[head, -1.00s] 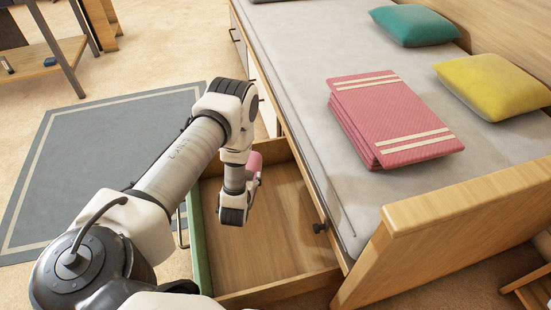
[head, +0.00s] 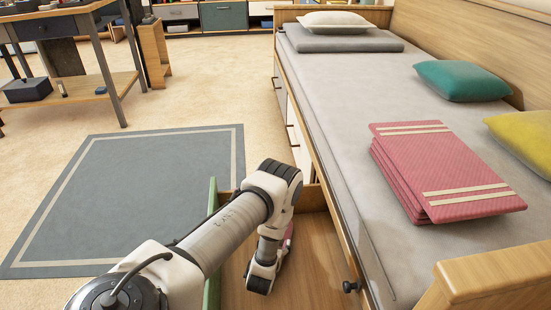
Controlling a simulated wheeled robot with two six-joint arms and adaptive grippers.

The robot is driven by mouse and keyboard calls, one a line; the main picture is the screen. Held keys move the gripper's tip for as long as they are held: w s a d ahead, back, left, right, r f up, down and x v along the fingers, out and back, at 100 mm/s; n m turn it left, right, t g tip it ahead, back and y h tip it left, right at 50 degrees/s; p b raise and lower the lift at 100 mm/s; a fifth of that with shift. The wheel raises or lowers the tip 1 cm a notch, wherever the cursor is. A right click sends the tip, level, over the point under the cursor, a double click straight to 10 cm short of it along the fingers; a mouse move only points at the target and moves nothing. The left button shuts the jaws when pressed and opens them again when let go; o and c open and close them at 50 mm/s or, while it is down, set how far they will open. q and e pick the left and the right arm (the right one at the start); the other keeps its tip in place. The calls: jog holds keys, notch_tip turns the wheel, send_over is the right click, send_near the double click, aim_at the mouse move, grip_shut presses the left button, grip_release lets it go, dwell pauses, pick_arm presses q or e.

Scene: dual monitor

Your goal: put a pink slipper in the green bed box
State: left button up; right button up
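The green bed box is an open drawer under the bed, with a green front panel (head: 212,285) and a wooden inside. My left arm reaches over this panel, and its wrist is above or inside the box. A small part of a pink thing, probably the pink slipper (head: 288,236), shows behind the wrist. I cannot tell whether it is held or lies in the box. My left gripper's fingers are hidden behind the wrist. My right gripper is out of view.
The bed (head: 335,150) borders the box on the right and carries a folded pink blanket (head: 440,170), a teal pillow (head: 462,80) and a yellow pillow (head: 525,135). A grey rug (head: 130,190) lies left. A workbench (head: 70,60) stands at back left.

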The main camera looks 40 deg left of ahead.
pick_arm(q)
jog(key=o, duration=1.2)
jog(key=shift+f, duration=0.1)
jog(key=shift+o, duration=0.2)
jog(key=shift+s+d+r+p, duration=0.15)
jog(key=shift+s+r+p, duration=0.1)
jog(key=shift+r+p, duration=0.2)
jog(key=s+d+r+m+g+h+p, duration=0.3)
jog(key=s+d+r+g, duration=0.2)
jog(key=s+d, duration=0.5)
jog(key=s+d+r+m+g+h+p, duration=0.2)
jog(key=s+d+r+m+g+h, duration=0.1)
jog(key=s+d, duration=0.7)
jog(key=s+r+g+h, duration=0.1)
jog(key=s+r+g, duration=0.1)
jog(key=s+r, duration=0.1)
jog(key=shift+s+r+g+p, duration=0.4)
jog(key=shift+s, duration=0.1)
